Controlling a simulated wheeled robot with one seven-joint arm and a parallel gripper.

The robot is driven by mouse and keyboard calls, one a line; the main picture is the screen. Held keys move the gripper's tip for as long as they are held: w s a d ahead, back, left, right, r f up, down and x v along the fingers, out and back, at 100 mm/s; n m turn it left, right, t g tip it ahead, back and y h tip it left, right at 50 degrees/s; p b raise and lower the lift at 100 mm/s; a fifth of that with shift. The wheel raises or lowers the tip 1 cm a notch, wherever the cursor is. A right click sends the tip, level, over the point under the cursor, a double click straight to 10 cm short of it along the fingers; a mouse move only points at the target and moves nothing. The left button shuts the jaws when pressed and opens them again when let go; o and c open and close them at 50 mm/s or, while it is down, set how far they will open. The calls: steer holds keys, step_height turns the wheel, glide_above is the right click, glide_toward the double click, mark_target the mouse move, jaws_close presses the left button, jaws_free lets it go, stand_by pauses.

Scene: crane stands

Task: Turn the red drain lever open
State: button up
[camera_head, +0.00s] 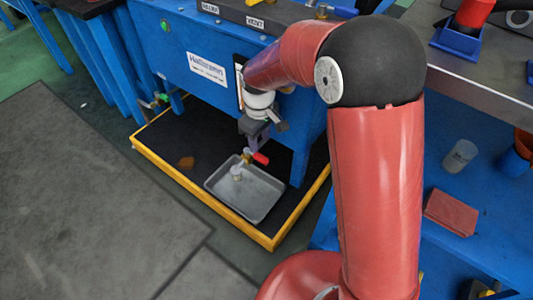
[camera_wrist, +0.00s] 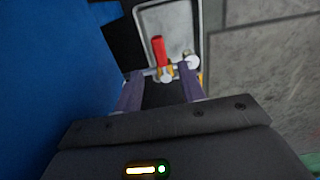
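The red drain lever (camera_head: 260,158) sits on a small brass valve (camera_head: 246,154) over a grey tray (camera_head: 213,189). In the head view it points right and slightly down. In the wrist view the red lever (camera_wrist: 158,50) stands just beyond my gripper, pointing toward the top, with the brass valve body (camera_wrist: 165,73) at its base. My gripper (camera_head: 266,135) hangs just above the valve. In the wrist view my gripper's (camera_wrist: 162,80) two fingers are apart, with the valve showing between and just past the tips. Contact with the lever cannot be told.
A blue cabinet (camera_head: 185,45) stands close beside my gripper, and its blue wall (camera_wrist: 45,80) fills the left of the wrist view. A yellow-edged black platform (camera_head: 200,203) lies below. A blue bench (camera_head: 480,255) with a red block (camera_head: 450,212) stands at right.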

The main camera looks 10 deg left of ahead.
mark_target(260, 156)
step_height(260, 156, down, 7)
steer(key=shift+r+b, duration=0.15)
steer(key=shift+b, duration=0.4)
jaws_close()
